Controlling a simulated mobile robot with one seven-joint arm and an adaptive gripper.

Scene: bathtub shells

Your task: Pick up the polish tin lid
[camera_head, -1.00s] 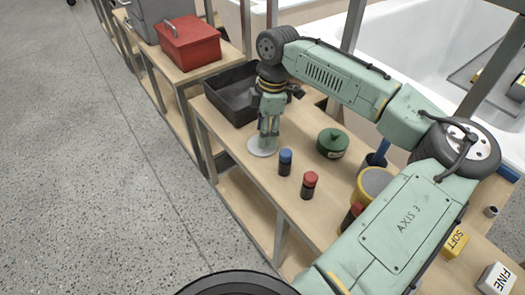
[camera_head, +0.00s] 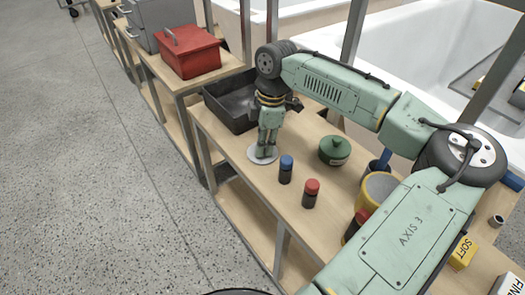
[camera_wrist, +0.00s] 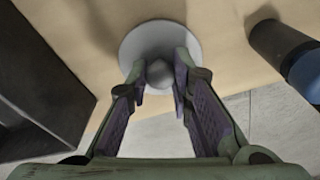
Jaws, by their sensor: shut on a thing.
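The polish tin lid appears to be a pale grey round disc (camera_head: 256,157) with a ball-shaped knob. It is at the wooden bench top, close to its front edge. The wrist view shows the disc (camera_wrist: 131,44) at top centre, its near rim reaching about the bench edge. My gripper (camera_head: 266,150) points down over it. In the wrist view my gripper's fingers (camera_wrist: 160,80) are on both sides of the knob (camera_wrist: 159,73), shut on it. I cannot tell whether the disc touches the bench.
A blue-capped bottle (camera_head: 286,168) and red-capped bottle (camera_head: 311,194) stand to the right. Behind are a green lidded tin (camera_head: 335,151) and a yellow round tin (camera_head: 378,187), partly hidden by my arm. A black tray (camera_head: 230,112) lies left. White bathtubs stand behind the bench.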

